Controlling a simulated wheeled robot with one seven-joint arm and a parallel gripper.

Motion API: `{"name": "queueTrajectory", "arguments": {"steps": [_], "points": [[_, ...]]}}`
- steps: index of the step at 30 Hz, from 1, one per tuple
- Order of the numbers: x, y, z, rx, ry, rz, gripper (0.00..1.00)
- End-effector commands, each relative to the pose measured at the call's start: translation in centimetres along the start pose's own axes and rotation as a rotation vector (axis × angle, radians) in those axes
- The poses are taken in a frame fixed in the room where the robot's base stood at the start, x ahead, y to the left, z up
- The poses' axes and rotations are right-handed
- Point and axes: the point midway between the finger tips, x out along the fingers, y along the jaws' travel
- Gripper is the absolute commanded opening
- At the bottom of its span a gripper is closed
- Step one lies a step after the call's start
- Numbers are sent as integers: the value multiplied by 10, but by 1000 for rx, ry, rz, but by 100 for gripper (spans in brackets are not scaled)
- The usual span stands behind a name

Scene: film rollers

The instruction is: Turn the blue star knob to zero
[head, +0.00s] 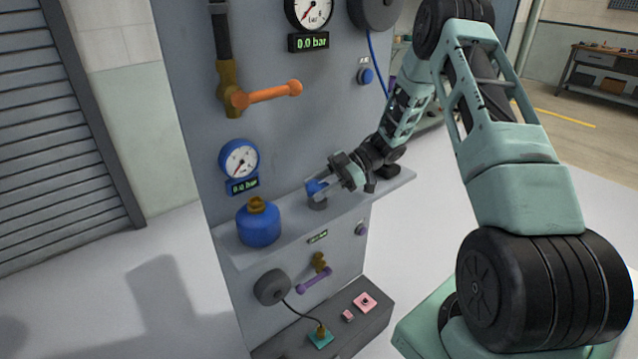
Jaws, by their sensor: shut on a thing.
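The blue star knob (317,187) sits on a short grey stem on the panel's shelf, in the middle of the head view. My gripper (321,187) reaches in from the right and is shut on the knob. The fingers cover part of the knob, so its lobes and any pointer mark cannot be made out. A blue-rimmed gauge (239,159) on the panel at left has a green readout (243,186) under it that seems to show 0.0 bar, though it is small.
A blue canister (258,222) stands on the shelf (285,225) left of my gripper. An orange lever (268,93) sticks out above. Another gauge (309,8) reads 0.0 bar. A purple lever (314,281) and pink pieces (364,302) are below.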

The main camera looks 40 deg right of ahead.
Motion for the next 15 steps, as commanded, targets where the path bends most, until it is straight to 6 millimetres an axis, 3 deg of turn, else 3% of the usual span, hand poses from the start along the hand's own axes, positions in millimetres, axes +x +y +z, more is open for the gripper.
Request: {"name": "queueTrajectory", "arguments": {"steps": [11,12,14,15], "points": [[0,0,-1,-3,2,-6,29],[0,0,-1,-3,2,-5,57],[0,0,-1,-3,2,-5,74],[0,0,-1,-3,1,-5,74]]}}
